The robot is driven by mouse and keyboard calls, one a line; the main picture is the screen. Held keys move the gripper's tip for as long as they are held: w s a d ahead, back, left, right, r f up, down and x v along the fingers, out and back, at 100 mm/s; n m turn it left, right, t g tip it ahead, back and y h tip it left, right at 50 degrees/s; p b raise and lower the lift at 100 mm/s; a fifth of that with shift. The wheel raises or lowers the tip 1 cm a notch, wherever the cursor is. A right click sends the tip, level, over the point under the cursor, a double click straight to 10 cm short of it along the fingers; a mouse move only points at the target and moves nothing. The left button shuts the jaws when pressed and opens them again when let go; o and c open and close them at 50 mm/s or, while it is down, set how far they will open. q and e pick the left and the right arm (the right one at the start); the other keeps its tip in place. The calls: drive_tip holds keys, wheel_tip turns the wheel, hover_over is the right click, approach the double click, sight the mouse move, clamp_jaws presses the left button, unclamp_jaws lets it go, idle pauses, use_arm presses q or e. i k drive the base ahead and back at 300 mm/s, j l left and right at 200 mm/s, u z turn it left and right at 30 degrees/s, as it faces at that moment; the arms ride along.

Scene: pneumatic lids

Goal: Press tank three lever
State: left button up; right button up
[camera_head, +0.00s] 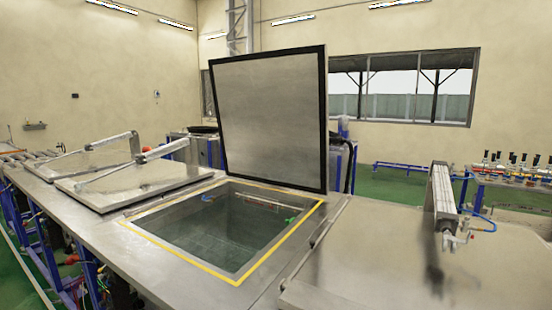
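A row of several small upright levers (511,160) with dark tops and coloured bases stands at the far right edge. They are too small to tell which belongs to tank three. One tank (225,228) with a yellow-edged opening is uncovered in the middle, and its grey, black-framed lid (268,120) stands upright behind it. A closed metal lid (400,265) lies at the right with a pneumatic cylinder (441,195) above it. Two more closed lids lie at the left, one nearer (135,184) and one farther (85,161). Neither of my grippers is in view.
The long metal counter (180,258) holding the tanks fills the foreground. Blue frames and pipes (60,245) run along its left side. Green floor (395,182) shows behind the right lid, with a low blue rail (405,168). A window (405,87) is in the back wall.

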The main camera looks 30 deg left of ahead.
sight(69, 261)
drive_tip(key=u, duration=2.35)
